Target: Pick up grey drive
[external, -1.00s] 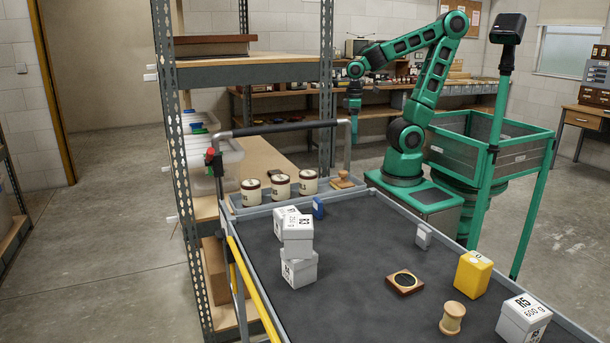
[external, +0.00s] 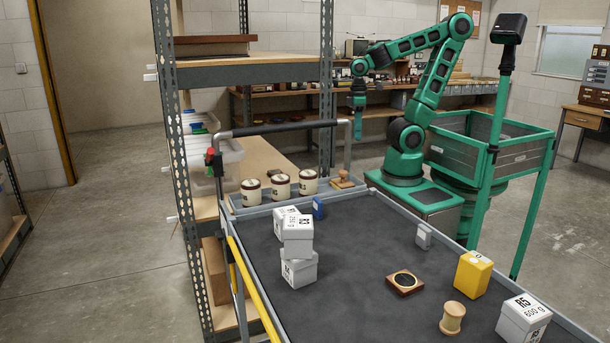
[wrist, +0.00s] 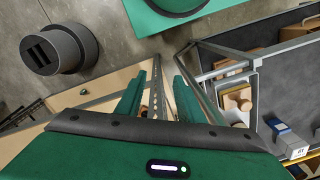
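A small light grey block (external: 423,237), which looks like the grey drive, stands upright on the dark top of the cart (external: 350,265), near its right edge in the external view. I cannot make it out in the wrist view. My gripper (external: 358,137) hangs pointing down beyond the far end of the cart, well away from the block. In the wrist view my gripper (wrist: 158,95) has its two green fingers apart with nothing between them.
Metal shelving (external: 250,70) stands left.

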